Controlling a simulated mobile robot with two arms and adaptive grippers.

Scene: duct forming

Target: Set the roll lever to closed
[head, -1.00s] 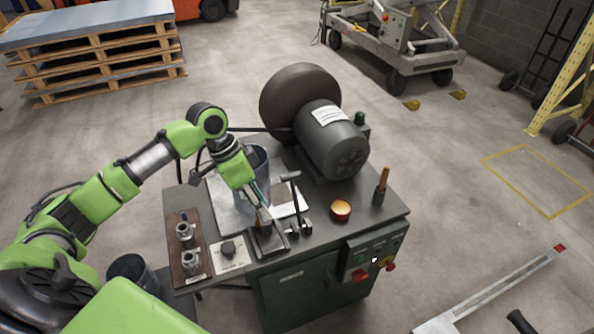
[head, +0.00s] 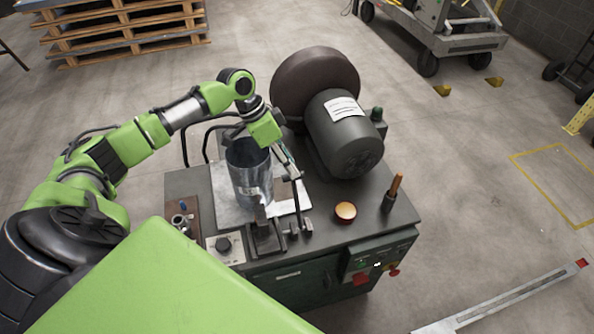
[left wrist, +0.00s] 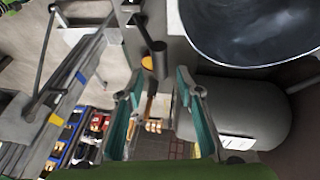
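The roll lever appears to be the dark upright lever (head: 300,198) on the machine bench, just right of the metal duct cylinder (head: 248,175). Its short crosswise handle is at the top, and it also shows in the left wrist view (left wrist: 158,60). My left gripper (head: 287,163) is above the bench, close to the lever's top and right of the duct. In the left wrist view its two teal fingers (left wrist: 163,100) are spread with nothing held between them. The lever handle is near the fingers; contact cannot be told. My right gripper is out of view.
A grey motor (head: 343,135) with a big dark wheel (head: 315,85) stands close behind the gripper. An orange-topped cup (head: 345,211) and a wooden-handled tool (head: 396,188) stand to the right. A control panel (head: 372,260) is on the front.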

